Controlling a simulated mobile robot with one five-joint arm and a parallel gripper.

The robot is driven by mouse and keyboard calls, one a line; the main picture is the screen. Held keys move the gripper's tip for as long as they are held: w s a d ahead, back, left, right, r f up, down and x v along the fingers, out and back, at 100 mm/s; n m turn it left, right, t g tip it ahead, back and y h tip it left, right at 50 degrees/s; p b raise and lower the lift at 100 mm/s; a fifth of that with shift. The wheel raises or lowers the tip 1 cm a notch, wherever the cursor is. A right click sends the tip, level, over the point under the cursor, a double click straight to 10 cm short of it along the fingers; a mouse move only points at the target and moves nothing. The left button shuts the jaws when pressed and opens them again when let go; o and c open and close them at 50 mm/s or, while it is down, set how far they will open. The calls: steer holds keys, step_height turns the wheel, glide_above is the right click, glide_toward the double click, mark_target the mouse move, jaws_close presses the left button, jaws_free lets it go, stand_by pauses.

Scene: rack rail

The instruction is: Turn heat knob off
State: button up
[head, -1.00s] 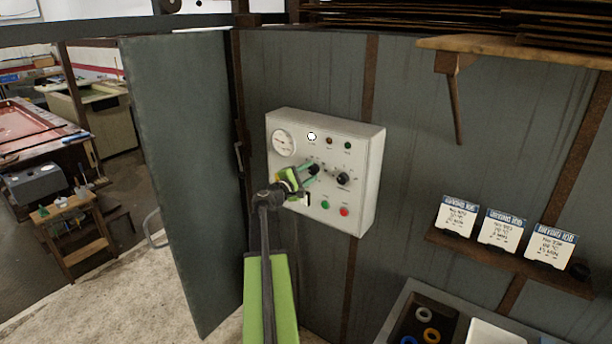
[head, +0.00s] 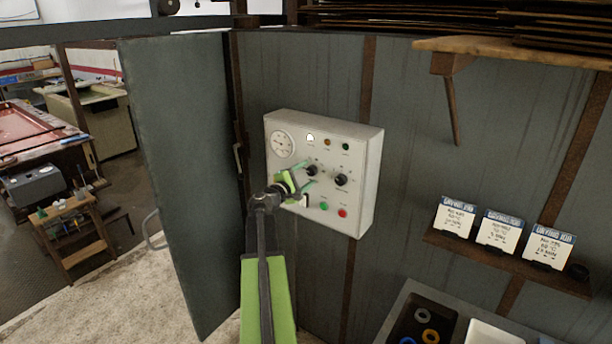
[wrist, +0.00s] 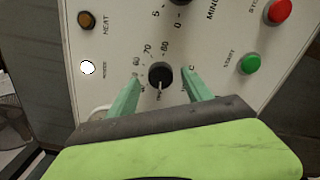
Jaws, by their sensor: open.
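The heat knob (wrist: 160,75) is a round black dial with a pale pointer line and a scale with 60, 70 and 80. In the head view it is the left black knob (head: 312,170) on the white control panel (head: 362,190). My gripper (wrist: 162,78) is open, with one green finger on each side of the knob. A gap shows between the knob and each finger in the wrist view, so I see no grip. In the head view my gripper (head: 307,173) is at the panel and partly covers the knob's surroundings.
A second black knob (head: 341,179), marked for minutes, sits to the right. A green start button (head: 323,206) and red button (head: 342,212) are below. A gauge (head: 282,144), white lamp (head: 310,138) and orange heat lamp (head: 327,141) are above. An open door (head: 185,180) stands left.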

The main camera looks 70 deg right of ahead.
steer(key=v, duration=1.6)
steer(key=shift+a, duration=0.15)
steer(key=w+a+f+n+t+b, duration=0.1)
steer(key=w+a+f+t+b, duration=0.15)
steer(key=w+a, duration=0.4)
steer(key=w+a+f+n+t+b, duration=0.2)
steer(key=w+a+f, duration=0.15)
steer(key=w, duration=0.55)
steer(key=w+a+f+t+y+b, duration=0.2)
steer(key=w+a+f, duration=0.3)
steer(key=a, duration=0.3)
steer(key=w+a+f+t+y+b, duration=0.1)
steer(key=w+a+f+y+b, duration=0.1)
steer(key=w+a+f, duration=0.5)
steer(key=a+f+m+y+b, duration=0.15)
steer(key=a+f+y, duration=0.5)
steer(key=a, duration=0.95)
steer(key=a+f+m+y+b, duration=0.1)
steer(key=a+f+y+b, duration=0.15)
steer(key=a+f, duration=0.95)
steer(key=s+a+r+m+g+y, duration=0.1)
steer(key=s+a+m+g+y, duration=0.1)
steer(key=a, duration=0.9)
steer(key=s+g+y+p, duration=0.1)
steer(key=s+y, duration=0.1)
steer(key=s, duration=0.1)
steer(key=shift+s+a+m, duration=0.2)
steer(key=shift+m, duration=0.15)
